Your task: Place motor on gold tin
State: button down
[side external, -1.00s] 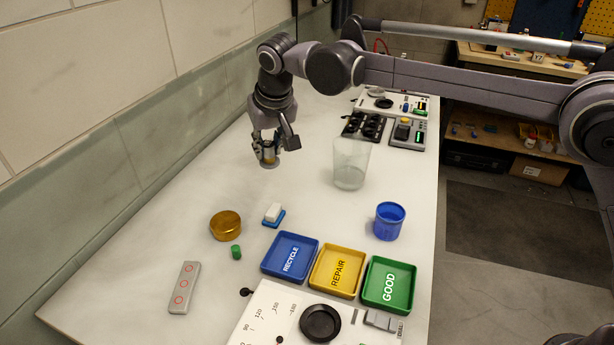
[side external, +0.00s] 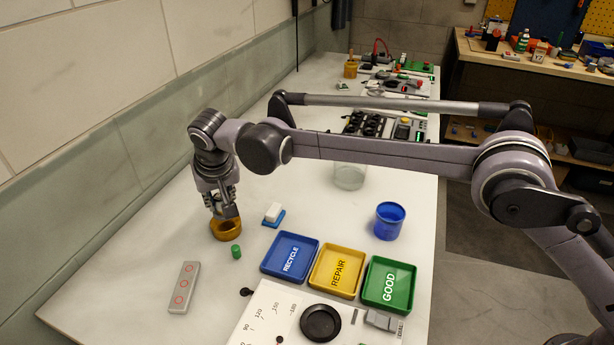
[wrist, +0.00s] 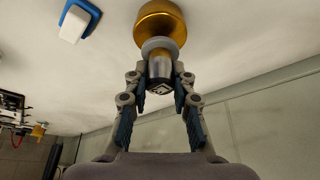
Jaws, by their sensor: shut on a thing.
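The motor (wrist: 158,68) is a silver and dark cylinder with a pale ring at its far end, held between the fingers of my gripper (wrist: 161,80). The gold tin (side external: 226,231) is a short round tin on the bench at left; it also shows in the wrist view (wrist: 160,22), right beyond the motor's ring. In the side view my gripper (side external: 224,207) points down over the tin, which it partly covers. The motor is mostly hidden there by the fingers. I cannot tell whether the motor touches the tin.
A green cylinder (side external: 236,252) and a white-and-blue block (side external: 273,214) stand close to the tin. Blue (side external: 277,271), yellow (side external: 325,288) and green (side external: 377,300) trays lie to the right, with a blue cup (side external: 389,222) behind. A grey strip (side external: 184,287) lies in front.

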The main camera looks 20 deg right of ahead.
jog(key=shift+f, duration=0.8)
jog(key=shift+f, duration=0.1)
jog(key=c, duration=1.1)
grip_release()
